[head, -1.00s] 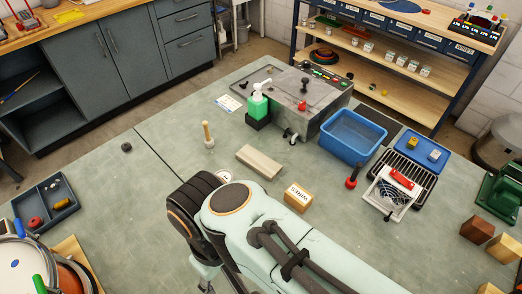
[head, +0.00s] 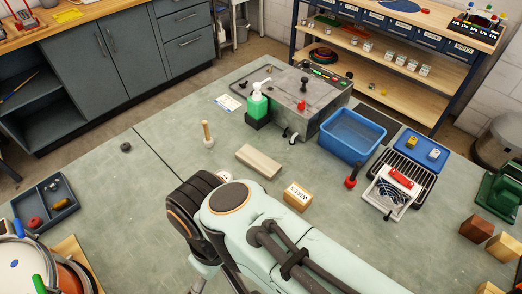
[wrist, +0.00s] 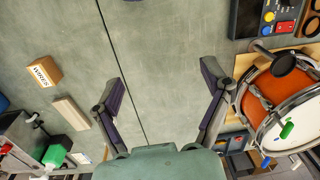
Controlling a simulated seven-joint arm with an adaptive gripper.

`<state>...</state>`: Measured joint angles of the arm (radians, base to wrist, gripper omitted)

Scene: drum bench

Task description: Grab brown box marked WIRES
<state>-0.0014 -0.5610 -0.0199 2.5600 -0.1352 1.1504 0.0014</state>
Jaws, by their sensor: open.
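The brown box marked WIRES (head: 298,197) sits on the green-grey bench, just right of my arm in the head view. In the head view the gripper is mostly hidden behind my own arm, at the lower middle.
A pale wooden block (head: 259,161) lies near the box. A wooden peg on a base (head: 208,134), a green bottle (head: 258,103), a blue bin (head: 353,136) and a red-based tool (head: 351,181) stand around. A drum (wrist: 285,105) is at the right in the wrist view.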

